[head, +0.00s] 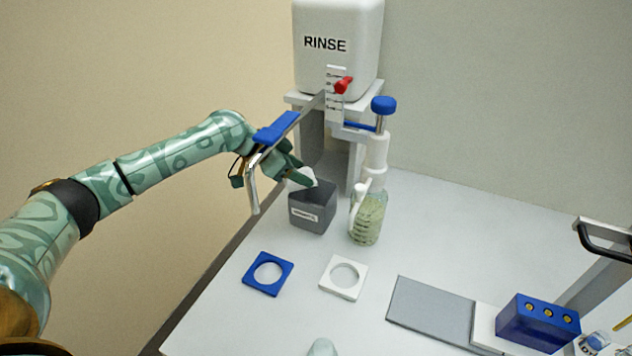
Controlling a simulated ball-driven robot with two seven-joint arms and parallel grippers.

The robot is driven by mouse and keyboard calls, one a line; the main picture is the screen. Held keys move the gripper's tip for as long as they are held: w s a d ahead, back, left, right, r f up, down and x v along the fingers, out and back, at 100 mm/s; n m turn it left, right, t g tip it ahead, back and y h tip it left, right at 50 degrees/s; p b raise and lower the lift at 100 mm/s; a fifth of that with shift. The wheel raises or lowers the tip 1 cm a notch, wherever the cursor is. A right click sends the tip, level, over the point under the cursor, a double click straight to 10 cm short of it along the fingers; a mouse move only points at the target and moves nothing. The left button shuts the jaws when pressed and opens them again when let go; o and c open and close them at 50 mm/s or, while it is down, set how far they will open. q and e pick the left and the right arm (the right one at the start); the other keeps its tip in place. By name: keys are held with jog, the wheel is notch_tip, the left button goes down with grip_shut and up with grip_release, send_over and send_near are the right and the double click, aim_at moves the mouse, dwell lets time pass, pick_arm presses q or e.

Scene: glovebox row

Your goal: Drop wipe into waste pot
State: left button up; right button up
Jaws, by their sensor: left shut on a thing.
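My left gripper (296,173) reaches in from the left and is shut on a small white wipe (303,177). It holds the wipe at the upper left of the waste pot, a grey square pot (312,216) with a small white label. The wipe shows just over the pot's back rim; I cannot tell whether it touches the rim. The pot stands upright near the table's left edge, and part of its opening is hidden by the wipe and gripper.
A white RINSE tank (338,50) with a red tap stands on a stand behind the pot. A bottle of greenish liquid (368,222) stands right of the pot. Blue (268,290) and white (343,292) square rings lie in front. A blue block (538,325) sits at the right.

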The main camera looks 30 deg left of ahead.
aim_at(308, 175)
pick_arm(q)
jog(key=b+x, duration=0.2)
jog(key=x, duration=0.3)
jog(key=shift+w+f, duration=0.1)
jog(key=shift+f, duration=0.25)
jog(key=o, duration=1)
jog(key=shift+r, duration=0.1)
